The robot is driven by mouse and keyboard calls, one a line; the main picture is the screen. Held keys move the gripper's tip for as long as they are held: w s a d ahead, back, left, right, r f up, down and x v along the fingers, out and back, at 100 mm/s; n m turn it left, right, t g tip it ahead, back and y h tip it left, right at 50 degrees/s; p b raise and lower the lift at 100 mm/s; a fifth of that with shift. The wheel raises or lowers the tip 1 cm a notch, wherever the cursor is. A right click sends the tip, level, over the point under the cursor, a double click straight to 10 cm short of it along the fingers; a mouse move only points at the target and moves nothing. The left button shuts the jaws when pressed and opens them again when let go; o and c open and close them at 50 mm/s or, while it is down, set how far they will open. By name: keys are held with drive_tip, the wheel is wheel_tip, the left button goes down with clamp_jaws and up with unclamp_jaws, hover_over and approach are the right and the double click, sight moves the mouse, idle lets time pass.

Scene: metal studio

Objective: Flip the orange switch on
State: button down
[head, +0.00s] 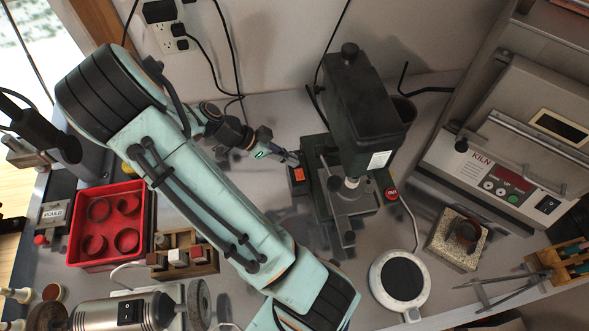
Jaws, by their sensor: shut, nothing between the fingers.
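The orange switch (298,174) sits on a small dark box just left of the drill press (362,110) base. Whether its rocker is on or off is too small to tell. My gripper (293,160) is shut and empty. Its tips are at the back edge of the switch box, just above the orange part in the picture. I cannot tell whether they touch it. My arm reaches in from the lower right, bends at the upper left, and comes back toward the switch.
The drill press stands close right of the gripper, with a red button (391,194) beside it. A kiln (490,165) is at the right. A round white plate (399,281), a red tray (108,222) and a bench grinder (130,310) are in front. Cables hang behind.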

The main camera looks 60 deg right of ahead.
sight(295, 180)
drive_tip(key=f, duration=0.2)
drive_tip(key=s+f, duration=0.1)
drive_tip(key=f, duration=0.1)
drive_tip(key=shift+d, duration=0.15)
drive_tip(key=shift+s+f, duration=0.1)
drive_tip(key=shift+f, duration=0.4)
